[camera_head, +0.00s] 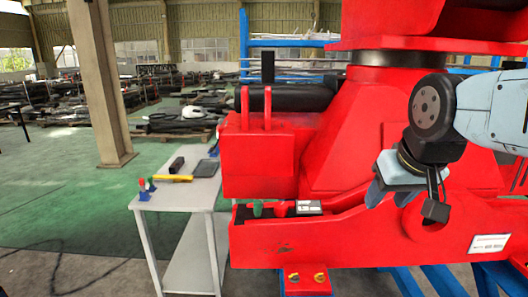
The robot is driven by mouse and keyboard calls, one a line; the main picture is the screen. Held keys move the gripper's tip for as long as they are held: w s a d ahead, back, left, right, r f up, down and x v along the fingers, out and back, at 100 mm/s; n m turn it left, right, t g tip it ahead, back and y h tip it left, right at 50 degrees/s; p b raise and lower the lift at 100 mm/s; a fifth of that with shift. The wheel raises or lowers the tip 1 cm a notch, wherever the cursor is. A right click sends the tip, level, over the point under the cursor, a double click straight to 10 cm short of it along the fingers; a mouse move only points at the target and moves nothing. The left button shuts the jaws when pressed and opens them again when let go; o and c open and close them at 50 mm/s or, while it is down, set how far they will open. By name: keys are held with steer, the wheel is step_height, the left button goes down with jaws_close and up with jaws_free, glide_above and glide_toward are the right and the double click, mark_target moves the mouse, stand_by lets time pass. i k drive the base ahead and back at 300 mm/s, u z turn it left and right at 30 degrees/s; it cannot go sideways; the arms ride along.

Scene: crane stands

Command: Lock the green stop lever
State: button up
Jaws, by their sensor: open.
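A white table (175,204) at the left carries a yellow-handled hammer (168,178), a dark block (177,164) and small red-, blue- and green-coloured items (145,189). Two red upright posts (267,105) rise above the stand.

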mark_target(258, 204)
steer(key=u, duration=0.75)
